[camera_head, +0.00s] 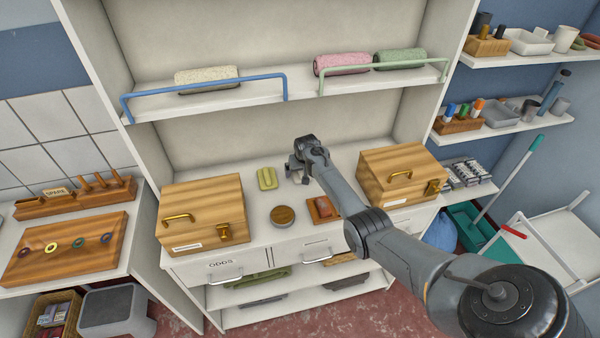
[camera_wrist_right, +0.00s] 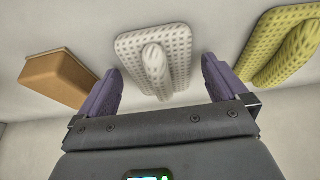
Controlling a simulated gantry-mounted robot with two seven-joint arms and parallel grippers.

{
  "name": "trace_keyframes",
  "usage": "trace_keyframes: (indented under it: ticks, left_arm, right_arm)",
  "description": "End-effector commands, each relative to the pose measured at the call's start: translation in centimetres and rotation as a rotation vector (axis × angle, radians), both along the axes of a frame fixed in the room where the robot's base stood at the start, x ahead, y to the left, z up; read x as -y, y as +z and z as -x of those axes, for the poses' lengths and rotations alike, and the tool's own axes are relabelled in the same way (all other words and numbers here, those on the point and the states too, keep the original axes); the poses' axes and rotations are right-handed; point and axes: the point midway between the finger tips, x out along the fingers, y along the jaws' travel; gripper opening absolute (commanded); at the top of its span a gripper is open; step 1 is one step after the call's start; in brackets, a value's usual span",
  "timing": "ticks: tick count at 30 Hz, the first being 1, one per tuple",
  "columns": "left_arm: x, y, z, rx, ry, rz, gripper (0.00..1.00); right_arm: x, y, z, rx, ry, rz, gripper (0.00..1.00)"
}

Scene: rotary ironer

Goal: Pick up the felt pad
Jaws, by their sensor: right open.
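In the right wrist view a pale grey-white, dimpled pad with a raised grip (camera_wrist_right: 155,70) lies on the light surface. A yellow-green pad of like shape (camera_wrist_right: 283,45) lies to its right; it also shows in the head view (camera_head: 266,178). I cannot tell by label which is the felt pad. My right gripper (camera_head: 297,172) is over the shelf counter, just right of the yellow-green pad. In the wrist view its purple fingers (camera_wrist_right: 162,78) are apart, on either side of the pale pad's grip, with nothing clasped. My left gripper is not in view.
A brown block (camera_wrist_right: 58,78) lies left in the wrist view. In the head view, a round tin (camera_head: 283,216) and a wooden tray (camera_head: 322,210) with a reddish-brown item stand nearer the front. Wooden boxes flank the counter, left (camera_head: 203,208) and right (camera_head: 400,172). An upper shelf (camera_head: 275,92) spans above.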

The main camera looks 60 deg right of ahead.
Motion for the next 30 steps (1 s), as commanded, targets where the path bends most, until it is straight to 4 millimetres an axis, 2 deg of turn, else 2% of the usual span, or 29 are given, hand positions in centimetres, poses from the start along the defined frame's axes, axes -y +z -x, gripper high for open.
trace_keyframes:
  ticks: [1, 2, 12, 23, 30]
  left_arm:
    - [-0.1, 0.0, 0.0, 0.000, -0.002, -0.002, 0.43]
    - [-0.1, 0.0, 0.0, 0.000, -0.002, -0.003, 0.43]
    - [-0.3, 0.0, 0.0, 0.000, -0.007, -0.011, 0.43]
    - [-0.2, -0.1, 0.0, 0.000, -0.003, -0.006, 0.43]
    - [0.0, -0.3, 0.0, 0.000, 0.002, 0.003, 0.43]
  right_arm:
    - [0.0, 0.0, 0.0, 0.000, 0.000, 0.000, 1.00]
    - [0.0, 0.0, 0.0, 0.000, 0.000, 0.000, 0.95]
    - [0.0, 0.0, 0.0, 0.000, 0.000, 0.000, 0.44]
    - [0.0, 0.4, 0.0, 0.001, 0.000, 0.001, 0.44]
    - [0.1, 2.6, -0.1, 0.004, 0.000, 0.003, 0.44]
